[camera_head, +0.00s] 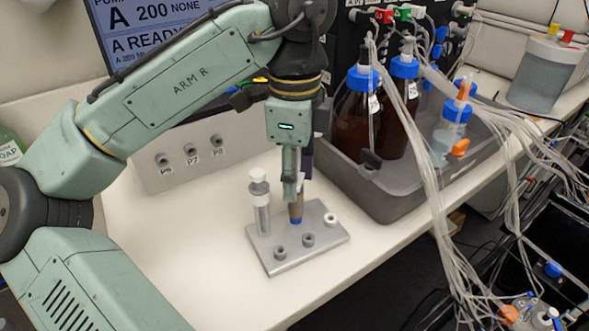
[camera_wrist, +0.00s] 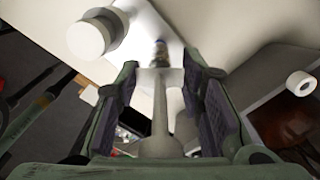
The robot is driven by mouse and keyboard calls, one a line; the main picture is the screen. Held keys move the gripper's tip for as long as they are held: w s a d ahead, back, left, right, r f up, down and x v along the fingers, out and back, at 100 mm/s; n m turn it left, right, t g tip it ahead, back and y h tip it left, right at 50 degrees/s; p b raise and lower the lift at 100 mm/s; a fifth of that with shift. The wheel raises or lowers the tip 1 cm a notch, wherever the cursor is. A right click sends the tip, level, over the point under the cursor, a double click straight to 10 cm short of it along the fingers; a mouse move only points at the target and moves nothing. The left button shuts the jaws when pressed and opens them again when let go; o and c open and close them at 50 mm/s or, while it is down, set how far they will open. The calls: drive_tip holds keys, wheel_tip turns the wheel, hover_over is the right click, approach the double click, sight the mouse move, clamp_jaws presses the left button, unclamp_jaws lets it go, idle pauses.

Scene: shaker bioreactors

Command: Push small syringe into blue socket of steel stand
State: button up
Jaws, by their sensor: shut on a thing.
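The steel stand (camera_head: 297,263) lies flat on the white bench, with several small sockets along it. My gripper (camera_head: 292,192) points down over its back part. It is shut on the small syringe (camera_head: 296,210), which is upright and partly hidden by the fingers. The syringe's lower end is at the blue socket (camera_head: 296,221); I cannot tell how deep it sits. In the wrist view the small syringe's pale flange and rod (camera_wrist: 158,115) show between my fingers. A larger syringe (camera_head: 262,212) with a white top stands upright just left of my gripper; its round top also shows in the wrist view (camera_wrist: 88,38).
A grey tray (camera_head: 395,207) with brown bottles (camera_head: 352,125) and hanging tubes stands to the right. A panel with ports (camera_head: 180,175) stands behind at left. Bench in front and left of the stand is clear.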

drive_tip(key=shift+f, duration=0.1)
drive_tip(key=o, duration=1.2)
drive_tip(key=shift+c, duration=0.2)
wheel_tip(320, 180, up, 12)
drive_tip(key=shift+r, duration=0.1)
